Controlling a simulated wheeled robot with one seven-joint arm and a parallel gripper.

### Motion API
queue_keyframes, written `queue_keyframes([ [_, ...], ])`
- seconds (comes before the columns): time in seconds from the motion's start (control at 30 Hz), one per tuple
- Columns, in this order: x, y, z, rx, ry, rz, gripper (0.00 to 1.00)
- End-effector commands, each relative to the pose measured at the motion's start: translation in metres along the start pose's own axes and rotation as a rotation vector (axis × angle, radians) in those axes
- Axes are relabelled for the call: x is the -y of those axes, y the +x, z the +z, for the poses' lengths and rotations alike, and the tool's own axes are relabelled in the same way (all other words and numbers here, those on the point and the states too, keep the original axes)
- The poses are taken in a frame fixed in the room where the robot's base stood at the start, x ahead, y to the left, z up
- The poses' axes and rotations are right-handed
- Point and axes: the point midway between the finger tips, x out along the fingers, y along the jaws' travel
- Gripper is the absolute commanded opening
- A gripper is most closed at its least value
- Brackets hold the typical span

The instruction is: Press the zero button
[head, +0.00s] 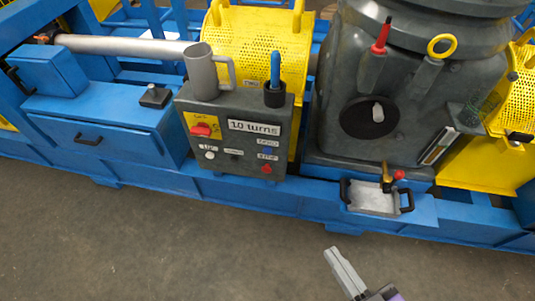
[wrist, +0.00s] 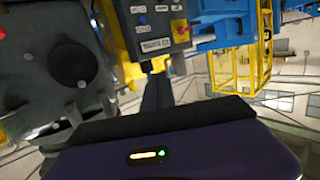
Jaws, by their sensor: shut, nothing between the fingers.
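The control panel (head: 238,176) is a dark grey box on the blue frame, with a display (head: 254,127) reading "10 turns". On its lower face are a white button (head: 210,155), a dark button (head: 234,154), a blue button (head: 267,151) and a red button (head: 267,169). Their small labels are blurred, so I cannot surely read which says zero. The panel also shows upside down in the wrist view (wrist: 155,28). My gripper (head: 333,252) is shut and empty, low over the floor, right of and apart from the panel.
A grey mug (head: 203,74) and a dark cup (head: 275,96) with a blue-handled tool stand on the panel. A grey gearbox (head: 365,120) rises to its right. A metal tray (head: 374,199) sticks out below the gearbox. The floor (head: 150,235) in front is clear.

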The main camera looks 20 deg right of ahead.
Motion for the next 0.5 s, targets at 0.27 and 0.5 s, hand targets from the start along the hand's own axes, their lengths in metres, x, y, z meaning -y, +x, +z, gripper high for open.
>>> queue_keyframes([
  [0.27,0.005,0.063,0.013,-0.025,0.021,-0.009,0.00],
  [0.5,0.012,0.135,0.032,-0.015,0.048,-0.019,0.00],
])
